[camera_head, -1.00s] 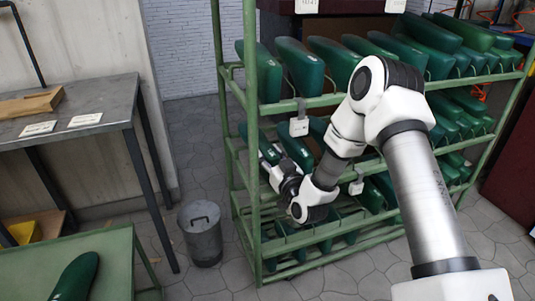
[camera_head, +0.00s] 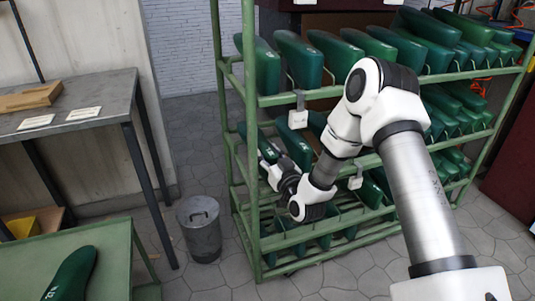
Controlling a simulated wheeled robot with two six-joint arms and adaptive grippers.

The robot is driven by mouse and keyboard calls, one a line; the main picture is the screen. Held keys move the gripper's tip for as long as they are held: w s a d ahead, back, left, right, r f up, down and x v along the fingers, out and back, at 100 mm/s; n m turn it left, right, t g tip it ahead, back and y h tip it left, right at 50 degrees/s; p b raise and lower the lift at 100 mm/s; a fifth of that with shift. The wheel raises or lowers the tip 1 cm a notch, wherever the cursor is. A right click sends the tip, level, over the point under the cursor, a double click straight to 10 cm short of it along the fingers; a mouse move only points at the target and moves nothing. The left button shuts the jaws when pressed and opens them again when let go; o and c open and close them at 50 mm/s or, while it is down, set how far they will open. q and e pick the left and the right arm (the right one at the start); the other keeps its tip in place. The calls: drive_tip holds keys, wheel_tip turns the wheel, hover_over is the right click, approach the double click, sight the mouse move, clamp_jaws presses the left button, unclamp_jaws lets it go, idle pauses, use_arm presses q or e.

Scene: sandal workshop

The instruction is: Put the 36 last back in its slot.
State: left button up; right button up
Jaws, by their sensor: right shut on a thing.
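The green rack (camera_head: 251,190) holds green shoe lasts in rows on several levels. My right gripper (camera_head: 270,163) is inside the rack's second level at its left end, partly hidden by the rack post and my own wrist. It is shut on a green last (camera_head: 255,138), which I see only in part among the neighbouring lasts. I cannot read any size on it, nor tell whether it rests in a slot. Another green last (camera_head: 293,141) stands just right of it. My left gripper is not in view.
A green bench (camera_head: 112,262) at lower left carries a single green last (camera_head: 72,274). A grey bin (camera_head: 201,230) stands on the floor left of the rack. A metal table (camera_head: 95,118) with a wooden piece (camera_head: 30,98) is at the left. White tags (camera_head: 298,119) hang on the rack.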

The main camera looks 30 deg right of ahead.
drive_tip(key=shift+f, duration=0.15)
drive_tip(key=o, duration=1.2)
drive_tip(key=shift+s, duration=0.1)
